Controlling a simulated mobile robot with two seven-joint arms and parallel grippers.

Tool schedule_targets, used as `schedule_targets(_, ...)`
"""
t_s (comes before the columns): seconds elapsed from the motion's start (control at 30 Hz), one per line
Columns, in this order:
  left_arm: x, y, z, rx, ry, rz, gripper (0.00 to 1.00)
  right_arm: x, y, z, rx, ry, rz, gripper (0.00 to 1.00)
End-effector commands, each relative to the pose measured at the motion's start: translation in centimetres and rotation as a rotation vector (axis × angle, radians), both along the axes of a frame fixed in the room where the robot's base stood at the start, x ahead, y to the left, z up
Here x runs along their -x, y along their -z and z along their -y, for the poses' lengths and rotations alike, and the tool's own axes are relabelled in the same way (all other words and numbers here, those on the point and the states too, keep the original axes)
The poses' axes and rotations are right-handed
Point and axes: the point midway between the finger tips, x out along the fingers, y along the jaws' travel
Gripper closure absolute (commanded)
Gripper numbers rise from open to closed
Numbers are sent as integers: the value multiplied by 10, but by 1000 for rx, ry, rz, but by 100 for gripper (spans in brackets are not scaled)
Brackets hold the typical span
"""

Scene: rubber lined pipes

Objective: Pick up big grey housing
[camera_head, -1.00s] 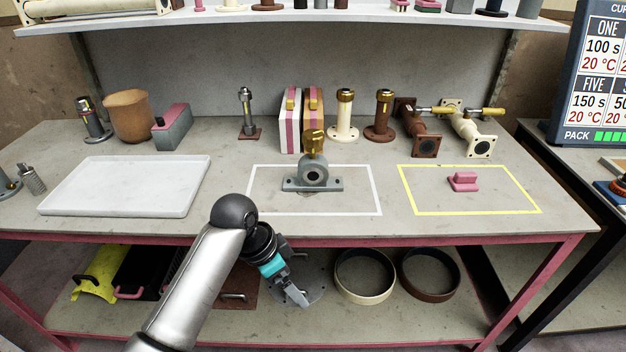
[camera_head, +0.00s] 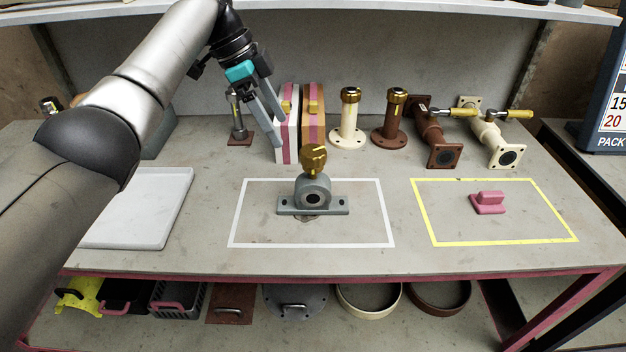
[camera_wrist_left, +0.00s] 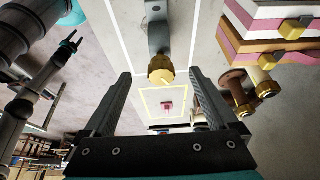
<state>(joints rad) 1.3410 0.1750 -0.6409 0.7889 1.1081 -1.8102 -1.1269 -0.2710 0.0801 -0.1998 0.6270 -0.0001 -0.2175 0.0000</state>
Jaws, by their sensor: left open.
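The big grey housing (camera_head: 313,193) stands upright on its flat base inside the white outlined rectangle (camera_head: 240,213) on the table. A gold knob (camera_head: 314,158) sits on its top. In the left wrist view the gold knob (camera_wrist_left: 161,70) shows beyond and between my fingers, with part of the grey housing (camera_wrist_left: 158,35) behind it. My left gripper (camera_head: 277,127) is open and empty, raised above the back of the table, up and left of the housing and apart from it. Its fingers also show in the left wrist view (camera_wrist_left: 160,100). My right gripper is not seen in the head view.
Striped blocks (camera_head: 300,122) stand just behind my left gripper's fingers. A cream flanged pipe (camera_head: 349,118), a brown one (camera_head: 391,118) and valve pipes stand along the back. A pink piece (camera_head: 488,203) lies in the yellow rectangle. A white tray (camera_head: 150,205) is at left.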

Motion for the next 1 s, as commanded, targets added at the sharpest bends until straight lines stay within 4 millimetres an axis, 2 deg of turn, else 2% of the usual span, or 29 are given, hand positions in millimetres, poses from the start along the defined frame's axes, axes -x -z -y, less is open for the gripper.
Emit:
schedule_targets(0.2, 1, 39, 15, -1, 2, -5, 7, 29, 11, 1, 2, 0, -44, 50)
schedule_targets(0.33, 1, 64, 26, 0, 2, -4, 7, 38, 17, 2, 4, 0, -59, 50)
schedule_targets(0.5, 0, 86, 35, 0, 0, -2, 7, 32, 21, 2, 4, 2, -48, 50)
schedule_targets(0.67, 0, 93, 39, 0, 1, -2, 7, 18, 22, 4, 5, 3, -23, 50)
schedule_targets(1.0, -3, 134, 57, -1, 0, -3, 7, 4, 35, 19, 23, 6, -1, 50)
